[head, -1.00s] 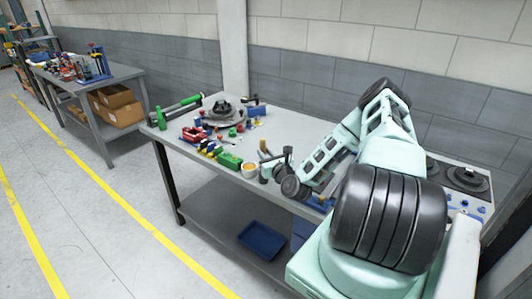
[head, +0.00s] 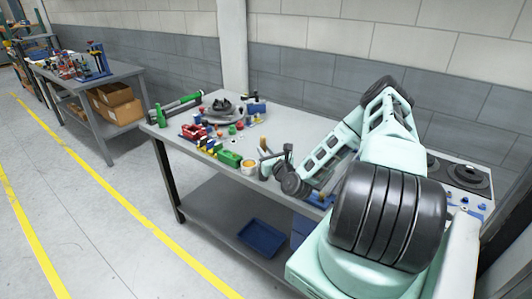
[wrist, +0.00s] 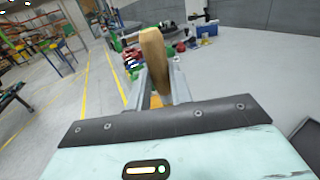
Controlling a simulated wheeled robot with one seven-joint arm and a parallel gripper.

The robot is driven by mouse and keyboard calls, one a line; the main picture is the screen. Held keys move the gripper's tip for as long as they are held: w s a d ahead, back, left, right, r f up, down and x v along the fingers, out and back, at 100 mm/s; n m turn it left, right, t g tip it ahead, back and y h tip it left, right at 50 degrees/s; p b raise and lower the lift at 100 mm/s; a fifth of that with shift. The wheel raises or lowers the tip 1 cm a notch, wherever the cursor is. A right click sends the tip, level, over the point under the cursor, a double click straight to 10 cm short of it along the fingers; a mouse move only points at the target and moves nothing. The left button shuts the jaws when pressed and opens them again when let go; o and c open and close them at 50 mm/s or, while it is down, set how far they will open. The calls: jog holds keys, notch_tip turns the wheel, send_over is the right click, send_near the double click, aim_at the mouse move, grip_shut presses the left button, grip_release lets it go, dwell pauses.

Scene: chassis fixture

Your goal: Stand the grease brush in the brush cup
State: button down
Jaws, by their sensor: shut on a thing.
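The grease brush shows as a tan wooden handle (wrist: 154,62) standing up between the fingers of my gripper (wrist: 160,92) in the wrist view. My gripper is shut on it. In the head view the handle (head: 264,146) rises, slightly tilted, beside my gripper (head: 267,166) near the table's front edge. A small round pale cup with an orange-tan inside (head: 249,166), probably the brush cup, stands just left of my gripper. The brush's lower end is hidden, and I cannot tell whether it touches the cup.
A green block (head: 229,158), a red fixture (head: 194,132) and several small coloured parts lie left of the cup. A grey round part (head: 222,112) sits farther back. The grey table (head: 301,124) is clear behind my gripper. A blue bin (head: 262,237) rests on the lower shelf.

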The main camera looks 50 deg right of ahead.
jog(key=shift+f, duration=0.1)
dwell(0.4)
jog(key=shift+f+b, duration=3.1)
jog(key=c, duration=1.2)
grip_release()
jog(key=shift+o, duration=0.2)
jog(key=shift+r, duration=0.1)
notch_tip(320, 180, up, 9)
jog(key=p, duration=0.6)
